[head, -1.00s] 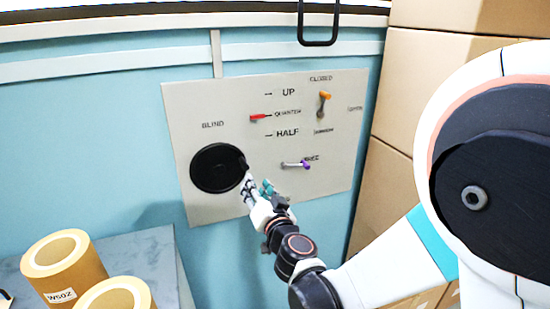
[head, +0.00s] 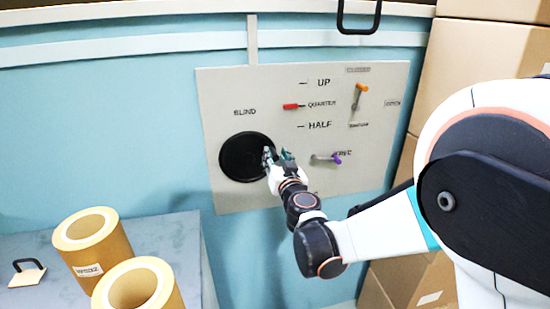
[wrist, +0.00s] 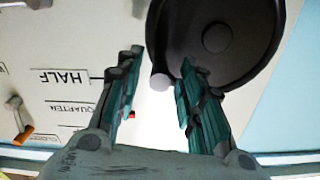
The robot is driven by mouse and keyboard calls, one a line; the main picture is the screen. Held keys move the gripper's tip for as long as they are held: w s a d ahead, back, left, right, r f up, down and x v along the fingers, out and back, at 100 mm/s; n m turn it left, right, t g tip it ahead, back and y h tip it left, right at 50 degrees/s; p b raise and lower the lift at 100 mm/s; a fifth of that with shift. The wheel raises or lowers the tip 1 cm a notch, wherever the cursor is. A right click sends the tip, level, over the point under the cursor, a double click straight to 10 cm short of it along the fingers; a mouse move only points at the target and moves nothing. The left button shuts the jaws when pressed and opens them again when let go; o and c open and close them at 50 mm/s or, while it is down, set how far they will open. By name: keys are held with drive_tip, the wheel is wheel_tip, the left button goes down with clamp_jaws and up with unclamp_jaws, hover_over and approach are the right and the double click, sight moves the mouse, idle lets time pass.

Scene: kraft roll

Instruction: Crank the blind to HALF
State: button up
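The black round blind crank disc (head: 243,157) is on a pale wall panel under the label BLIND; my gripper hides its right edge. In the wrist view the disc (wrist: 240,60) is at the top, with a pale round knob (wrist: 160,82) at its rim. My gripper (head: 277,155) is at the disc's right side. In the wrist view my gripper (wrist: 161,60) is open; the knob appears between its two fingers, with gaps on both sides. The red pointer (head: 291,106) is at the QUARTER mark, above HALF.
An orange-tipped lever (head: 360,95) and a purple-tipped lever (head: 328,159) are on the panel right of my gripper. Kraft rolls (head: 88,240) stand on a grey table (head: 180,240) at lower left. Cardboard boxes (head: 480,50) are stacked at right.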

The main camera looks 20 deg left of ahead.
drive_tip(key=shift+x, duration=1.2)
clamp_jaws()
drive_tip(key=shift+w, duration=0.15)
drive_tip(key=shift+d+f, duration=0.1)
